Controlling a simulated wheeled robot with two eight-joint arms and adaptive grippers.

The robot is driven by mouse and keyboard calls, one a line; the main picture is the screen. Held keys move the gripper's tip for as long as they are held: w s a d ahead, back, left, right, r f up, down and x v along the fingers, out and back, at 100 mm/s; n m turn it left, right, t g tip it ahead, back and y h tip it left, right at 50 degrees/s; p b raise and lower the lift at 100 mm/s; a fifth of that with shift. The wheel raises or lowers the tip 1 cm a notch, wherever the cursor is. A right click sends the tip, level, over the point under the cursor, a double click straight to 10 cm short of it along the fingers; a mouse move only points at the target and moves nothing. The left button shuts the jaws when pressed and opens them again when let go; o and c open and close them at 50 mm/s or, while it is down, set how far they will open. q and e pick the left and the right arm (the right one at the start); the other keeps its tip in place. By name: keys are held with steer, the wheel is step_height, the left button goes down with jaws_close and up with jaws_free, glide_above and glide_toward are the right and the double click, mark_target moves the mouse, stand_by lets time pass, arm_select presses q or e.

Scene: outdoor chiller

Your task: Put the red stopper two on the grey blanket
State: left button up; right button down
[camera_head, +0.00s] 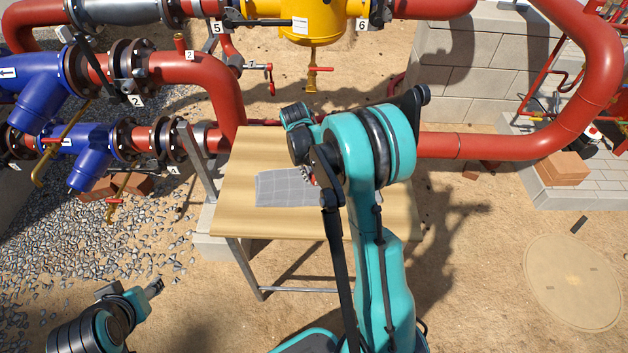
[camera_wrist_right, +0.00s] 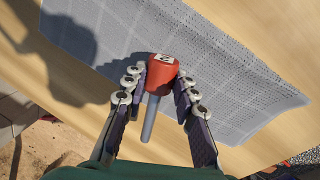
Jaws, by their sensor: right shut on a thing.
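The red stopper (camera_wrist_right: 162,68) has a red head with a white label and a grey stem; I cannot read the label clearly. My right gripper (camera_wrist_right: 160,82) is shut on it, with a finger on each side. In the wrist view the stopper is in front of the grey blanket (camera_wrist_right: 210,60); I cannot tell whether they touch. In the head view the blanket (camera_head: 277,190) lies on the wooden table, partly hidden by my right arm. A bit of red shows by the right gripper (camera_head: 307,174). My left gripper (camera_head: 154,287) is at lower left, away from the table; its opening is unclear.
The wooden table (camera_head: 242,160) has bare wood around the blanket. Red pipes (camera_head: 222,88) and blue valves (camera_head: 88,150) stand behind and to the left. A yellow vessel (camera_head: 312,20) is behind the table. Gravel and sand surround it.

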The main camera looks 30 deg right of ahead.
step_height(320, 180, down, 2)
steer(key=shift+f+b, duration=0.25)
steer(key=shift+b, duration=0.1)
steer(key=shift+r, duration=0.1)
